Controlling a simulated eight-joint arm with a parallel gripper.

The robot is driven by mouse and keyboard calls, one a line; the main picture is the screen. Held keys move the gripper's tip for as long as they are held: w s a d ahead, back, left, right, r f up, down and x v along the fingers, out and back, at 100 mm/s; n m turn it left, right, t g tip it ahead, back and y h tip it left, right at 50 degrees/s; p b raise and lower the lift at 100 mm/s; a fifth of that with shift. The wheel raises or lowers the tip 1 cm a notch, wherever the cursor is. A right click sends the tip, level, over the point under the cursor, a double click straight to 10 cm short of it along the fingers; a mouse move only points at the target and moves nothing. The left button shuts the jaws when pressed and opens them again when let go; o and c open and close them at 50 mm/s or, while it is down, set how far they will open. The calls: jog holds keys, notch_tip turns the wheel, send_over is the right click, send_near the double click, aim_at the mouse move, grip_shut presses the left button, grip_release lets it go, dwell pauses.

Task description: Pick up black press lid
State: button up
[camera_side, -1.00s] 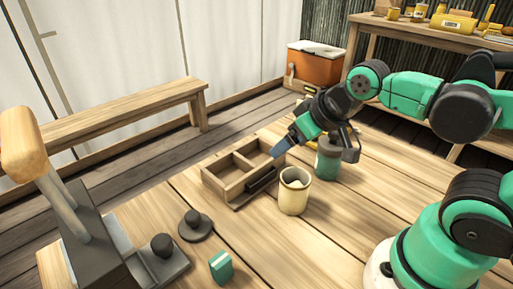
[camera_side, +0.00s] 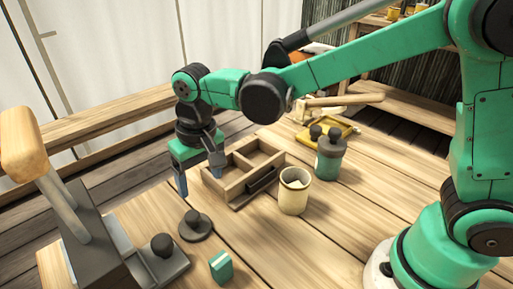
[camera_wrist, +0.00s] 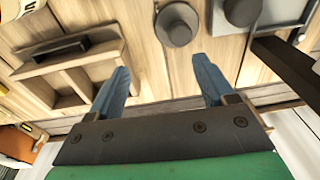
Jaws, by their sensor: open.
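The black press lid (camera_side: 195,227) is a dark round disc with a knob on top. It lies flat on the wooden table, in front of the wooden tray. It also shows in the wrist view (camera_wrist: 178,24), at the top, beyond the fingertips. My gripper (camera_side: 199,180) is open and empty, with two blue-grey fingers pointing down. It is above the table's far left edge, behind the lid and apart from it. In the wrist view my gripper (camera_wrist: 163,75) has its fingers spread wide with nothing between them.
The divided wooden tray (camera_side: 232,187) is just right of my gripper. A cream cup (camera_side: 294,192) and a green jar (camera_side: 330,158) stand further right. A teal block (camera_side: 221,266) lies in front of the lid. A grey press with a wooden handle (camera_side: 85,230) stands at left.

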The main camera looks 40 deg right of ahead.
aim_at(192, 214)
jog(key=shift+g, duration=0.5)
jog(key=a+f, duration=0.3)
jog(key=shift+w, duration=0.15)
jog(key=shift+f, duration=2.7)
grip_shut()
